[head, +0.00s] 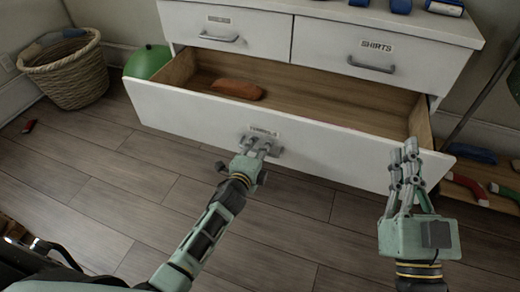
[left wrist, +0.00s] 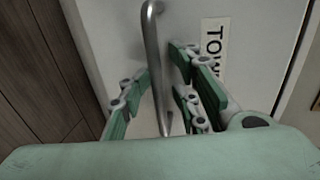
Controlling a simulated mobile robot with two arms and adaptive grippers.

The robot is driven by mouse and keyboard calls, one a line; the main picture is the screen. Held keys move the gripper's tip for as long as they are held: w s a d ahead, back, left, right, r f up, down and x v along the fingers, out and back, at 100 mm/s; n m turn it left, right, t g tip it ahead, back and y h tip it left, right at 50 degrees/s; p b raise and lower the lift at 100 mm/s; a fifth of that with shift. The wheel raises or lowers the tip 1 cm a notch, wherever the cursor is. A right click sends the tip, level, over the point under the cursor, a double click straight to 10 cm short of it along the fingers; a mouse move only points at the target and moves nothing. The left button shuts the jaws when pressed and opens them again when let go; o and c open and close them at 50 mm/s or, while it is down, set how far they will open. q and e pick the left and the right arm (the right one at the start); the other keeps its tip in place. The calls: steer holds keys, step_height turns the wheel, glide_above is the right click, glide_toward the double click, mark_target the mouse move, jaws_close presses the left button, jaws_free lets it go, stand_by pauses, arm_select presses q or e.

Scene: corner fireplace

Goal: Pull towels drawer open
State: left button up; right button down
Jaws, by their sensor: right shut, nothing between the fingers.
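The wide bottom drawer is pulled well out of the white dresser; its front (head: 200,112) carries a label, which reads "TOW" in the left wrist view (left wrist: 213,45). An orange-brown folded item (head: 237,89) lies inside. My left gripper (head: 258,143) is at the middle of the drawer front. In the left wrist view, the metal handle (left wrist: 156,65) passes between its fingers (left wrist: 160,85), with gaps visible beside the bar, so they look open around it. My right gripper (head: 406,158) is shut and empty, in front of the drawer's right end.
Two closed upper drawers (head: 250,32) sit above, the right one labelled "SHIRTS" (head: 377,46). A wicker basket (head: 68,75) and a green round object (head: 147,62) stand at the left. Blue items (head: 444,8) lie on top. Shoes (head: 465,187) lie at the right. The wooden floor in front is mostly clear.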

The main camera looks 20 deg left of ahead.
arm_select(q)
steer(key=v, duration=1.2)
